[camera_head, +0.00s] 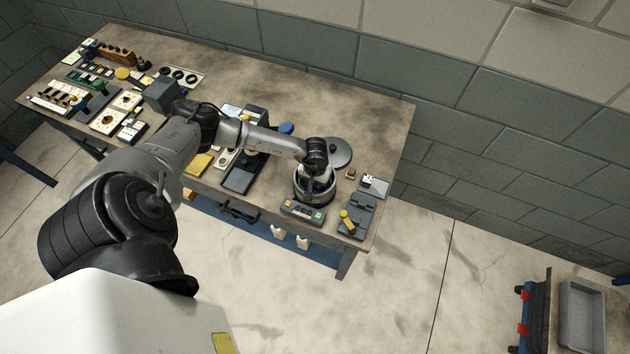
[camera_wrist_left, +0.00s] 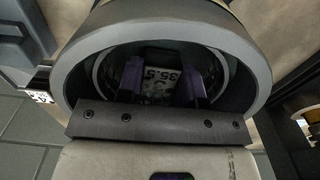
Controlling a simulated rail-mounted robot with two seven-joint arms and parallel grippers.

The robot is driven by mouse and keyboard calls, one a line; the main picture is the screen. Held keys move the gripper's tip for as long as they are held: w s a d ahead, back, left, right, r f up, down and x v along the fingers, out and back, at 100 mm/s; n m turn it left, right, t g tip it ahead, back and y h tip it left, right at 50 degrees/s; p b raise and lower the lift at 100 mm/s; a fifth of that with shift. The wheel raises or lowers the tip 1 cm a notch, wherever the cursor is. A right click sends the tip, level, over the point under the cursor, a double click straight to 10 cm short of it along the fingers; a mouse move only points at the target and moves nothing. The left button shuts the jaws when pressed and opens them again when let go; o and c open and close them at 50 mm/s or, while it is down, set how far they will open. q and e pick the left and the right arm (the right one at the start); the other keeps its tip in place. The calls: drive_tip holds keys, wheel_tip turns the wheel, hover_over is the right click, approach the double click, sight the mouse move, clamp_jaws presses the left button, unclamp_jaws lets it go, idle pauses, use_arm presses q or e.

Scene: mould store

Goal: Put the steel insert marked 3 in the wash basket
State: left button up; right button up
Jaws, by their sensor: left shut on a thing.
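My left gripper (camera_head: 317,178) reaches down into a round dark grey pot (camera_head: 314,198) near the right end of the bench. In the left wrist view the pot's thick rim (camera_wrist_left: 85,50) surrounds the two purple-padded fingers (camera_wrist_left: 162,83). The gripper is shut on a small pale piece (camera_wrist_left: 160,82) with dark characters, among them what looks like a 3 or 5. The piece is largely hidden, so I cannot tell for certain that it is the steel insert marked 3. I cannot make out a wash basket inside the pot. My right gripper is not in view.
A round grey lid (camera_head: 338,153) lies behind the pot. A panel with coloured buttons (camera_head: 303,211) is in front, and a grey holder (camera_head: 357,216) with a yellow-handled thing is at the right. A small light block (camera_head: 374,186) stands near the bench's right edge. Trays crowd the left end.

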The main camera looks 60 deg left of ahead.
use_arm(q)
drive_tip(key=shift+f, duration=0.25)
drive_tip(key=shift+f, duration=0.1)
drive_tip(key=shift+f+b, duration=0.1)
drive_tip(key=shift+b, duration=0.2)
drive_tip(key=o, duration=1.1)
drive_tip(key=shift+c, duration=0.2)
